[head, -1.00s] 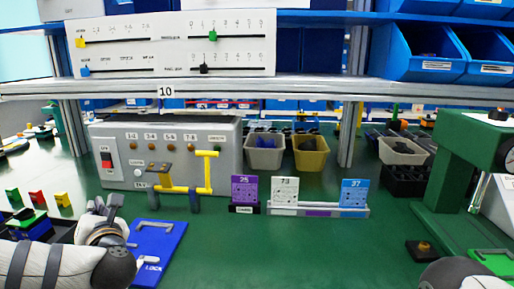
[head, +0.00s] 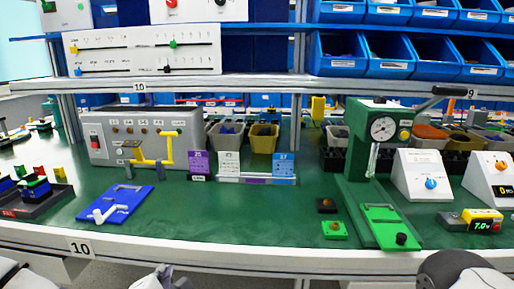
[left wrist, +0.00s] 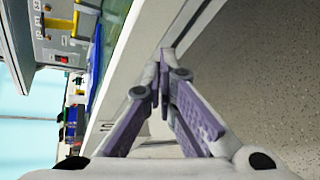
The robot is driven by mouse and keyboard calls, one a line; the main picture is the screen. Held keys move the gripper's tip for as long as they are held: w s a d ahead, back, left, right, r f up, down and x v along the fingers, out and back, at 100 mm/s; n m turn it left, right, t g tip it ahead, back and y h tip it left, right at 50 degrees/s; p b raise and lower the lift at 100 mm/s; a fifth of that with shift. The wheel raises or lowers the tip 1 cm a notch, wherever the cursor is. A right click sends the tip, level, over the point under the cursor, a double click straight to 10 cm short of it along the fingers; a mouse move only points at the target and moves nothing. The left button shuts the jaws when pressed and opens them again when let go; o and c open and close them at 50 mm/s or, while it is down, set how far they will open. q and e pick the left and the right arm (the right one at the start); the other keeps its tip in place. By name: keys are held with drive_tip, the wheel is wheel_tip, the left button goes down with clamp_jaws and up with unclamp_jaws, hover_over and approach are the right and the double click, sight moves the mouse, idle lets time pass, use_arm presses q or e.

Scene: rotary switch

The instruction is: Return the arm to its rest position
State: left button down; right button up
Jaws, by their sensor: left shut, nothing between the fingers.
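My left gripper (head: 172,278) shows at the bottom of the head view, in front of and below the table's front edge. In the left wrist view my left gripper (left wrist: 163,85) has its purple-padded fingers meeting at the tips, with nothing between them. Bare floor (left wrist: 260,60) and the white table edge (left wrist: 135,65) lie beyond the fingers. A white box with a blue knob (head: 431,183) stands at the right of the table. Beside it is a white box with an orange knob (head: 500,165). My right gripper is not in view.
A grey control panel (head: 185,125) stands at the back left, and a blue board (head: 115,205) lies before it. A green press (head: 360,170) stands right of centre. Shelves with blue bins (head: 390,55) hang above. The table's front middle is clear.

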use_arm(q)
drive_tip(key=s+d+f+m+g+h, duration=0.25)
drive_tip(key=s+f+m, duration=0.25)
drive_tip(key=s, duration=0.3)
drive_tip(key=s+d+f+m+g+h+p, duration=0.1)
drive_tip(key=s+d+f+m+g, duration=0.2)
drive_tip(key=s+f+m, duration=0.35)
drive_tip(key=s+d+f+m+g+h, duration=0.2)
drive_tip(key=s+d+f+m+g, duration=0.15)
drive_tip(key=s, duration=0.65)
drive_tip(key=s+a+m+g+y, duration=0.1)
drive_tip(key=s+a+m+g, duration=0.1)
drive_tip(key=s, duration=0.5)
drive_tip(key=s+a+m+g, duration=0.2)
drive_tip(key=s+a+m, duration=0.2)
drive_tip(key=s, duration=0.3)
drive_tip(key=s+a+r+m+g+y, duration=0.1)
drive_tip(key=s+a+m+g, duration=0.1)
drive_tip(key=s, duration=0.6)
drive_tip(key=shift+a+m+g+y+p, duration=0.35)
drive_tip(key=shift+a+m+g+p, duration=0.1)
drive_tip(key=shift+a+m, duration=0.55)
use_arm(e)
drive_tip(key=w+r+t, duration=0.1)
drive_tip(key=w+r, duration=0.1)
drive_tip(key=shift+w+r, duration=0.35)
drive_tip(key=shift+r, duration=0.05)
